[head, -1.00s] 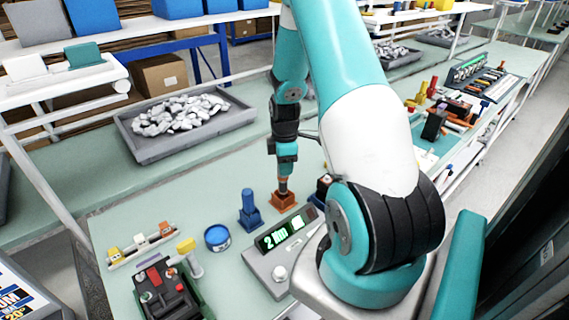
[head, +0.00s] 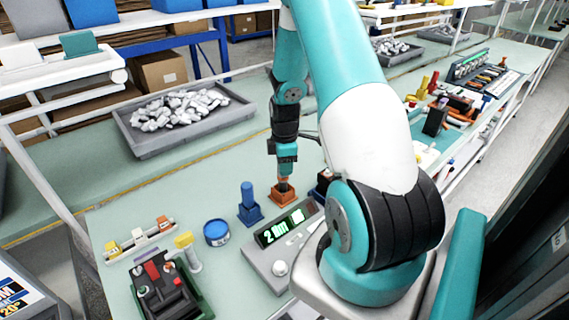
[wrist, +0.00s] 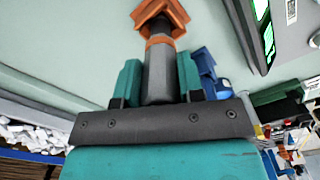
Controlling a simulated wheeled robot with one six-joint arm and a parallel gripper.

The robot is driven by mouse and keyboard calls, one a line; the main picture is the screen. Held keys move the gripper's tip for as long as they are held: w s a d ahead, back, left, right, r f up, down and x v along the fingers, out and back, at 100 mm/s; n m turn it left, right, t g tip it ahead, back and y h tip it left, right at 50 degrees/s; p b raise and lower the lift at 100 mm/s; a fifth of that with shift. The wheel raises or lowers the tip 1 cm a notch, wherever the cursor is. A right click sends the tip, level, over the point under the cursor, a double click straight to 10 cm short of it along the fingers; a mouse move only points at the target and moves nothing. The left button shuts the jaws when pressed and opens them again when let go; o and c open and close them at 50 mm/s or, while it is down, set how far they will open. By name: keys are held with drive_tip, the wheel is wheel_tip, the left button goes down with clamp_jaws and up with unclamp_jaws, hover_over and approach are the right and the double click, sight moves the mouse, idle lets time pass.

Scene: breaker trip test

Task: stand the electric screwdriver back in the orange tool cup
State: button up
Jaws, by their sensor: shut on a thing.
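The electric screwdriver (wrist: 158,72) is a grey cylinder with an orange band. My gripper (wrist: 160,80) is shut on it, one teal finger on each side. In the head view my gripper (head: 284,172) points down, close above the orange tool cup (head: 283,196) on the bench. The screwdriver looks upright, with its lower end at or inside the cup's mouth; how deep it sits is hidden. The cup also shows at the top of the wrist view (wrist: 160,14).
A blue cup with a blue tool (head: 249,208) stands just left of the orange cup. A blue tin (head: 216,234) and a tester with a green display (head: 286,234) are nearby. A grey tray of metal parts (head: 180,137) lies behind.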

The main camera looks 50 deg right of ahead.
drive_tip(key=shift+f+b, duration=0.8)
drive_tip(key=shift+f, duration=0.35)
drive_tip(key=o, duration=1)
drive_tip(key=shift+r, duration=0.1)
wheel_tip(320, 180, up, 17)
drive_tip(key=b, duration=0.2)
drive_tip(key=shift+b, duration=0.3)
drive_tip(key=shift+r, duration=0.1)
